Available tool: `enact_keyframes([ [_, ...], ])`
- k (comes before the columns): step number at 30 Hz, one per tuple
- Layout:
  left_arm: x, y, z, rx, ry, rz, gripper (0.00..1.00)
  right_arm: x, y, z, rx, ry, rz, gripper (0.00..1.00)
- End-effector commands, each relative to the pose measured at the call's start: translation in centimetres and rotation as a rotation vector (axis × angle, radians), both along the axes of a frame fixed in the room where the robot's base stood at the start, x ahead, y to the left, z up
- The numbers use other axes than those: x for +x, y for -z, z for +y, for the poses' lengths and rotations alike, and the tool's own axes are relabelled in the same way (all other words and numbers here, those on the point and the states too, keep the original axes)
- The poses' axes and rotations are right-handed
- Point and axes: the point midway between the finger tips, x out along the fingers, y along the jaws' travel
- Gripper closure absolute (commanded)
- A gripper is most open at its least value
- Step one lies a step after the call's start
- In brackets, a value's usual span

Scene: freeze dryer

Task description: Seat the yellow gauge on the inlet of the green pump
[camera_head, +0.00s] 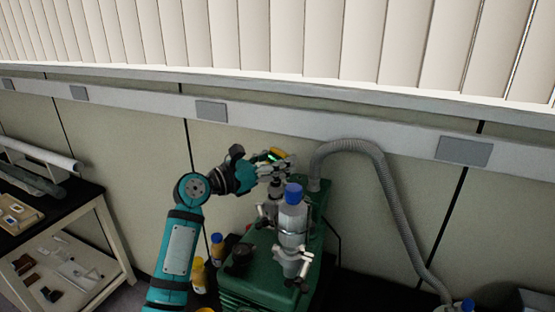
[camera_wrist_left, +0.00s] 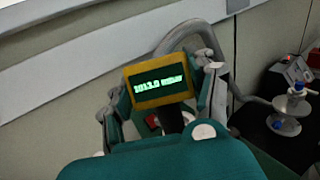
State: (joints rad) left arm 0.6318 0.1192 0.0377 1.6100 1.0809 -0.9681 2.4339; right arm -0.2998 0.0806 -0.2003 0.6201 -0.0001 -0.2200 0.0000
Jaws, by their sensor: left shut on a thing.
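The yellow gauge (camera_head: 279,153) is at my left gripper (camera_head: 268,170), above the back part of the green pump (camera_head: 258,264). In the left wrist view the gauge (camera_wrist_left: 158,81) faces me, its green display reading about 1013.0 mbar. The fingers of my left gripper (camera_wrist_left: 165,105) stand on both sides of it, shut on it, and a dark stem runs down below the display. In the head view a grey fitting shows just under the gripper, beside the blue-capped clear vessel. I cannot tell whether the gauge touches the inlet. My right gripper is not in view.
A clear vessel with a blue cap (camera_head: 293,191) stands on the pump, close right of my gripper. A grey corrugated hose (camera_head: 393,205) arches along the wall. Yellow bottles (camera_head: 199,276) stand left of the pump. A shelved cart (camera_head: 118,240) is at far left.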

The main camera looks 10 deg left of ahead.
Motion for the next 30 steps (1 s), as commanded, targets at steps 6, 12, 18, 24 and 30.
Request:
enact_keyframes([
  [6, -0.01, -0.02, 0.01, -0.001, 0.000, -0.001, 0.82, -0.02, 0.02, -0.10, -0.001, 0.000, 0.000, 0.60],
  [12, -0.01, 0.18, 0.01, -0.001, 0.000, -0.001, 0.82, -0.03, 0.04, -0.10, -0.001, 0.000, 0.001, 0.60],
  [18, -0.01, 0.42, 0.01, -0.001, 0.000, -0.001, 0.82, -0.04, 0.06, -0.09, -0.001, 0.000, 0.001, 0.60],
  [24, 0.00, 0.66, 0.00, -0.001, 0.000, -0.001, 0.82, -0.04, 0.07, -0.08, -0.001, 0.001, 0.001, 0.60],
  [30, 0.00, 0.90, 0.00, -0.001, 0.000, -0.001, 0.82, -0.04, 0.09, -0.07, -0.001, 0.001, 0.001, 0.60],
])
